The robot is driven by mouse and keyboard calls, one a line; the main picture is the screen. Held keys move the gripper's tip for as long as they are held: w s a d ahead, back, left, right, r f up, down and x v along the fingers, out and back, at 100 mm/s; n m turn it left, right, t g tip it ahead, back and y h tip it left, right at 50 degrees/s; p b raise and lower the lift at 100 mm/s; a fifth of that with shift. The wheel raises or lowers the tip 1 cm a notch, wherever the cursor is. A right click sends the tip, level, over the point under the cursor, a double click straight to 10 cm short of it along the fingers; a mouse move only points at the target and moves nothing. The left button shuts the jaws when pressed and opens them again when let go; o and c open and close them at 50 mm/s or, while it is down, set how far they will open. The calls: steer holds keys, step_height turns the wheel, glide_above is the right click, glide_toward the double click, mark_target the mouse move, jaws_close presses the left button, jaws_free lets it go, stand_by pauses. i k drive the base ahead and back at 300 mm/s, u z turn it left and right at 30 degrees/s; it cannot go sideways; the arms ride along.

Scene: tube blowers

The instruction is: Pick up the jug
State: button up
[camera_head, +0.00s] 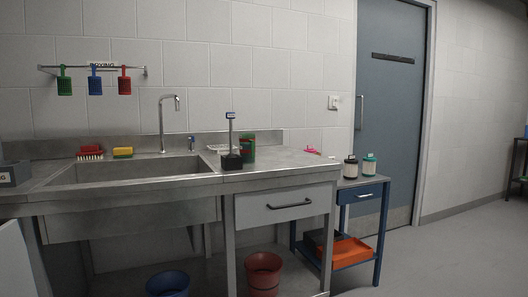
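No object is plainly recognisable as a jug at this size. A green container with some red on it (248,147) stands towards the back of the steel counter, right of the sink, partly behind a small dark block with a post (231,158). I cannot tell whether it is the jug. Green (64,86), blue (95,85) and red (124,85) scoop-like items hang from a wall rail above the sink. My gripper is not in view.
The sink (130,172) has a tall tap (162,125). A red brush (89,152) and yellow sponge (123,152) lie behind it. Two bottles (350,167) (369,165) stand on a blue-framed side table. Buckets (263,275) (168,284) stand under the counter. Floor at right is clear.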

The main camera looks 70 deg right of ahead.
mark_target(246, 141)
steer(key=z, duration=2.15)
